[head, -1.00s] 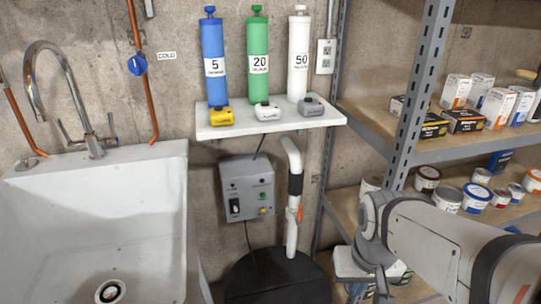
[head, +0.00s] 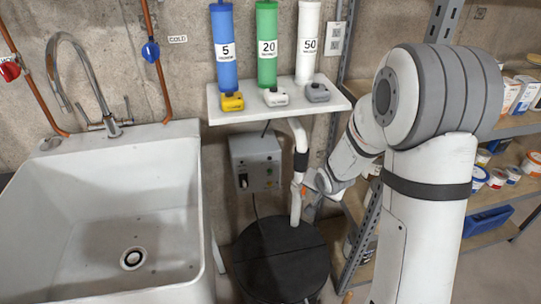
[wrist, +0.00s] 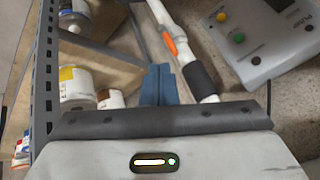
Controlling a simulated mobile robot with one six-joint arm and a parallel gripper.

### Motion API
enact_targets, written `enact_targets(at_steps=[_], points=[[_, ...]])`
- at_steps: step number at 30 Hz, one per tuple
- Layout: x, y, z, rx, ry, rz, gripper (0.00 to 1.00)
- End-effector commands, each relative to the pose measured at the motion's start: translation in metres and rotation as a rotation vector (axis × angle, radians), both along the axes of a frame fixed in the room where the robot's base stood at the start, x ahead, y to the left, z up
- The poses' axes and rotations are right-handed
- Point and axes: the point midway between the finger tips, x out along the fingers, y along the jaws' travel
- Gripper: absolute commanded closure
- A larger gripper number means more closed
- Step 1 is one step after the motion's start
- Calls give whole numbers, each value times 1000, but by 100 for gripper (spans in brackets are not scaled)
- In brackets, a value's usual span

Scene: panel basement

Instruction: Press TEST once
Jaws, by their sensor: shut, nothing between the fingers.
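The grey control box (head: 256,163) is on the wall below the small shelf, left of the white pipe. It also shows at the upper right of the wrist view (wrist: 285,50), tilted, with part of a label reading PUMP. I cannot read which is TEST. My gripper (head: 309,190) is right of the box, close to the pipe, and looks small in the head view. In the wrist view its blue-grey fingers (wrist: 160,84) are together and empty, apart from the box.
The white pipe (head: 296,205) with a black sleeve and orange handle (wrist: 169,43) stands between my gripper and the box. A round black lid (head: 282,262) is below. The white shelf (head: 335,103) overhangs the box. Metal shelving with cans is at right, a sink (head: 190,215) at left.

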Motion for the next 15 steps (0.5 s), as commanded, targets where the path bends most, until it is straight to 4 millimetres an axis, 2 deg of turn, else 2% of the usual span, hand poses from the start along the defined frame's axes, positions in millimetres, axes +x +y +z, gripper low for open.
enact_targets(at_steps=[1, 3, 6, 10, 15], points=[[10, 16, -8, 72, -2, -13, 100], [23, 35, -23, 164, -26, -29, 100], [35, 60, -43, 297, -41, -49, 100], [38, 88, -64, 444, -35, -65, 100], [37, 106, -78, 555, -21, -78, 100]])
